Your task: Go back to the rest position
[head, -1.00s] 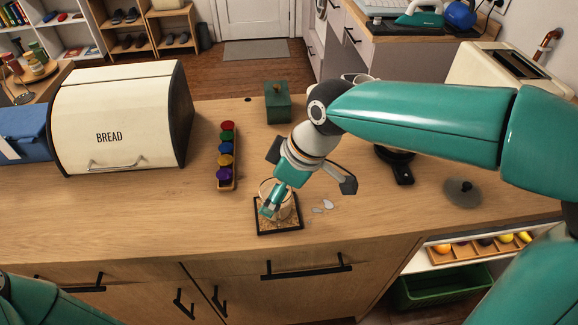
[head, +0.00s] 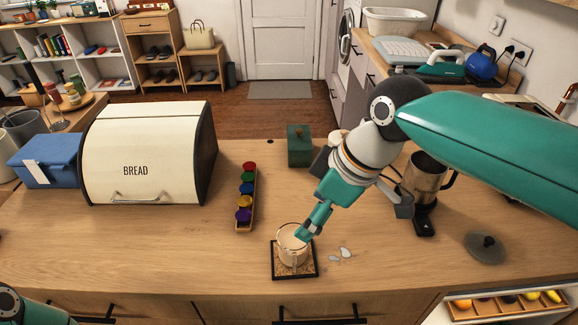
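My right arm reaches in from the right, and its gripper (head: 304,236) points down at the right rim of a cream mug (head: 292,255). The fingertips overlap the rim in this view; I cannot tell whether they grip it, touch it or are just above it. The mug stands upright on a dark-framed square coaster (head: 313,273) near the counter's front edge. Only a bit of my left arm shows in the bottom left corner; its gripper is out of view.
A bread box (head: 140,160), a rack of coloured capsules (head: 246,195) and a green box (head: 300,146) stand left of my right arm. Pale pieces (head: 341,254) lie beside the coaster. A coffee maker (head: 425,185) and a grey lid (head: 485,247) are on the right.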

